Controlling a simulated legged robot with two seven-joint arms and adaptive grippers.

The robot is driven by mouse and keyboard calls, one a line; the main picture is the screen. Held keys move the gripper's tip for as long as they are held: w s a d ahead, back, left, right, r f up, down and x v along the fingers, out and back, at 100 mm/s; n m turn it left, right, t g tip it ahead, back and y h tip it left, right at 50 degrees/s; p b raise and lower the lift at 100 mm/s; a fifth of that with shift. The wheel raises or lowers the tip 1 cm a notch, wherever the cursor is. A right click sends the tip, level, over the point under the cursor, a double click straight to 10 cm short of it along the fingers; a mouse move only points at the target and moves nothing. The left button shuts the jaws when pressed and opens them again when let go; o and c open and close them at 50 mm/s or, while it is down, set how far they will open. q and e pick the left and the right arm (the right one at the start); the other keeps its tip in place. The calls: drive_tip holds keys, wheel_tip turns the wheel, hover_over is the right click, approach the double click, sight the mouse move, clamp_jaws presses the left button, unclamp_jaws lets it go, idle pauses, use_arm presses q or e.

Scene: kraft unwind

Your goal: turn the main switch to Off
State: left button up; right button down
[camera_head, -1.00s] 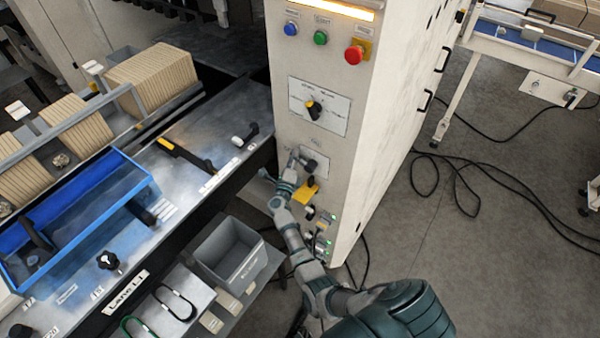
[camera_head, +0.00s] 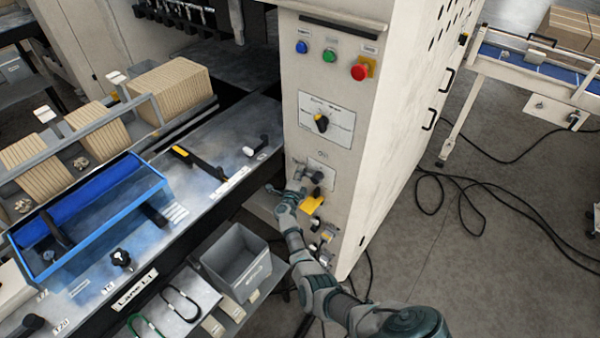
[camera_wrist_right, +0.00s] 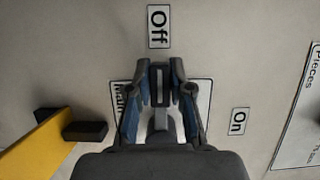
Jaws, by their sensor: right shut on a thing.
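The main switch (camera_wrist_right: 160,72) is on the pale cabinet front, over a plate (camera_wrist_right: 205,95) marked "Main", partly hidden by my gripper. My right gripper (camera_wrist_right: 161,76) is shut on its handle, one finger on each side. The handle lies in line with the "Off" label (camera_wrist_right: 158,26) and points towards it. The "On" label (camera_wrist_right: 238,121) is off to the right in the wrist view. In the head view my right gripper (camera_head: 301,184) is at the cabinet's lower front and hides much of the switch. My left gripper is out of view.
A yellow part (camera_head: 312,204) sticks out just below the switch; it also shows in the wrist view (camera_wrist_right: 38,147). Above are a rotary selector (camera_head: 321,123) and a red button (camera_head: 359,72). A grey bin (camera_head: 236,262) and the metal bench stand to the left.

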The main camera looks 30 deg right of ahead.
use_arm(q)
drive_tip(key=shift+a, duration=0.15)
use_arm(e)
drive_tip(key=shift+a+f, duration=0.1)
drive_tip(key=shift+f, duration=0.15)
drive_tip(key=c, duration=1)
unclamp_jaws()
drive_tip(key=shift+c, duration=0.2)
drive_tip(key=shift+w, duration=0.1)
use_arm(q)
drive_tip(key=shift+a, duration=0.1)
use_arm(e)
drive_tip(key=v, duration=1.2)
